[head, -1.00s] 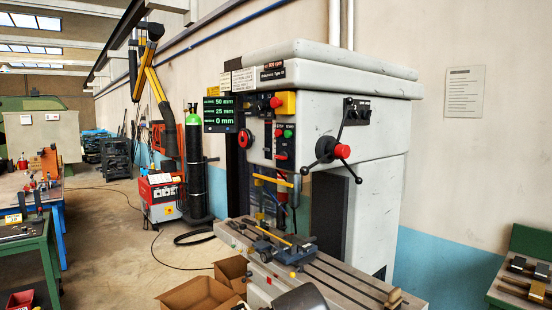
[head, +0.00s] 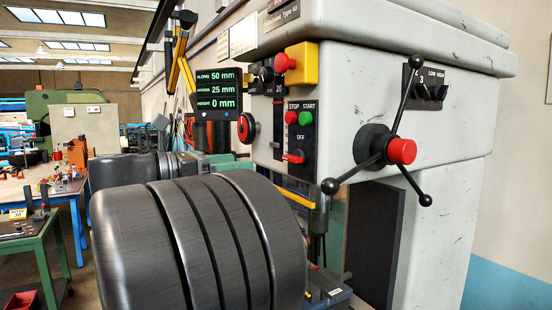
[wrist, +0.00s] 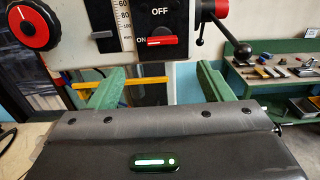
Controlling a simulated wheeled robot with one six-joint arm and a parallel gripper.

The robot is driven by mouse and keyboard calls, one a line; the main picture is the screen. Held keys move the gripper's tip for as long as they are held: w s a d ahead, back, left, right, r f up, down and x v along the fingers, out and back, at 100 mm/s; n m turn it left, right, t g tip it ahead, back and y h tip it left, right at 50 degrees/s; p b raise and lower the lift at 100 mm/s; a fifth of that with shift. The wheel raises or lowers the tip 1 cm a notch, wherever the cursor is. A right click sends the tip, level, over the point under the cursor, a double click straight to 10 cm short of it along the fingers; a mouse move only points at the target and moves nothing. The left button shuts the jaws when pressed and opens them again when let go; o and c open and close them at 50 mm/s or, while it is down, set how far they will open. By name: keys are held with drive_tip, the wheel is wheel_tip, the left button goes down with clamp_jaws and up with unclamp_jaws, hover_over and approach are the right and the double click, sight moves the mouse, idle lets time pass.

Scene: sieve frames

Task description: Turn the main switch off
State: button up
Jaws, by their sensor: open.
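A black plate carries a white OFF label and a red lever (head: 293,157) below it, under the red STOP and green START buttons. In the wrist view this red lever (wrist: 160,41) lies about level, above the gap between my fingers. A red rotary knob on a black disc (head: 245,127) is to its left; it also shows at the upper left of the wrist view (wrist: 35,25). No name plate tells me which is the main switch. My gripper (wrist: 160,86) is open and empty, its two green fingers apart, touching neither control. In the head view my dark arm hides it.
A three-armed handle with a red hub (head: 402,151) sticks out right of the panel. A red mushroom button on a yellow box (head: 298,65) is above. A yellow bar (wrist: 150,81) shows behind my fingers. A green bench (wrist: 275,75) with tools stands at right.

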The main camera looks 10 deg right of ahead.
sight(288, 158)
drive_tip(key=p+x, duration=0.2)
drive_tip(key=x, duration=1.1)
drive_tip(key=shift+s+d+f, duration=0.1)
drive_tip(key=shift+s+d, duration=0.05)
drive_tip(key=c, duration=1)
